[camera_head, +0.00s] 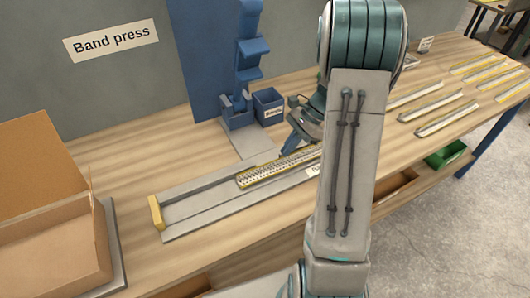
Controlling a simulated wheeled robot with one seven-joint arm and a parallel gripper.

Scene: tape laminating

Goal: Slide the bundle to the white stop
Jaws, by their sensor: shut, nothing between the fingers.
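The bundle (262,175), a long pale perforated strip with yellow edges, lies lengthwise in a grey channel tray (190,223) on the bench. Its right end is hidden by my arm. A yellow end block (155,212) stands at the tray's left end, with a bare stretch of channel between it and the bundle. I see no white stop; the tray's right end is behind my arm. My gripper (285,152) is shut and empty, pointing down at the bundle's far edge. I cannot tell if it touches.
A blue press (241,70) and a small blue bin (268,104) stand behind the tray. An open cardboard box (45,240) is at the left. Several strips (447,118) lie at the right. A green bin (446,154) sits below the bench top (115,160).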

